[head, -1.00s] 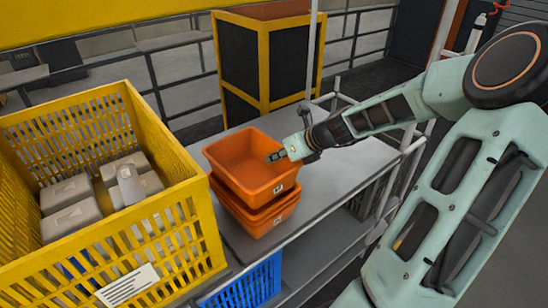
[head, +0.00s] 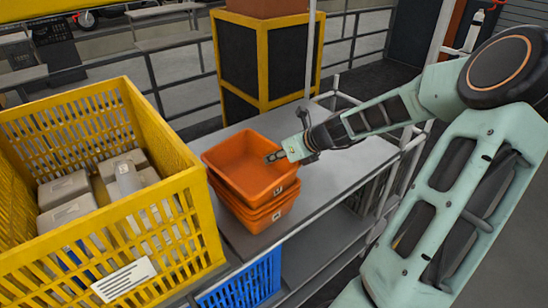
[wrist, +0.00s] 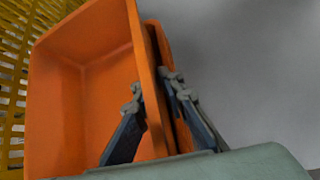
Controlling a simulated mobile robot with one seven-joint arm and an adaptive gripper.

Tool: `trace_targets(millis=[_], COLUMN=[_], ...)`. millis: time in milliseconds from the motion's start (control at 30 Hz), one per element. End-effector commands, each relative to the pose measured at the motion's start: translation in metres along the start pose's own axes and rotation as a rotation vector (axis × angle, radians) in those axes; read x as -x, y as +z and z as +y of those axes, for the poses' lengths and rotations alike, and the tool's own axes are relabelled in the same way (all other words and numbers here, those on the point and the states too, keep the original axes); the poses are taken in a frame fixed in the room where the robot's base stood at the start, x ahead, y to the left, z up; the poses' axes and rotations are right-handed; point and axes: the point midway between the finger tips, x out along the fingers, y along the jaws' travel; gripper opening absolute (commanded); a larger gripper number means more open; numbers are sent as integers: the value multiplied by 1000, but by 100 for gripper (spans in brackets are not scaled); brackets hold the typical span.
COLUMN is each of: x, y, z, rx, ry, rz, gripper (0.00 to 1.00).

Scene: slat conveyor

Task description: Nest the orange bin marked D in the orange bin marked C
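The upper orange bin, taken as bin D (head: 245,165), sits low in the lower orange bin, taken as bin C (head: 250,218), on the grey table. Their rims are close together at the front. Each front label has a dark mark too small to read. My gripper (head: 272,157) is at the right wall of the upper bin, one finger inside and one outside. In the wrist view my gripper (wrist: 156,92) is shut on that wall of bin D (wrist: 100,95); part of bin C (wrist: 162,60) shows just right of it. Whether bin D is fully seated is hidden.
A yellow slatted crate (head: 165,225) with grey containers (head: 65,188) stands close at the left. A blue crate (head: 245,283) is below the table edge. The grey table (head: 340,170) is clear to the right. A yellow-framed black cabinet (head: 262,60) stands behind.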

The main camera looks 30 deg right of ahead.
Motion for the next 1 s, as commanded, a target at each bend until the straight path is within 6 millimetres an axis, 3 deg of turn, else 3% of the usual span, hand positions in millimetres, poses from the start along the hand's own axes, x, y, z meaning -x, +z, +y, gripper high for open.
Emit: trace_targets(millis=[33,633,767,1000], x=[-6,-1,10,52], y=[-19,-14,-13,-14], z=[7,5,4,2], rx=[-12,-10,-10,-10], ry=[20,14,11,8], rz=[23,18,18,19], gripper=[25,25,25,25])
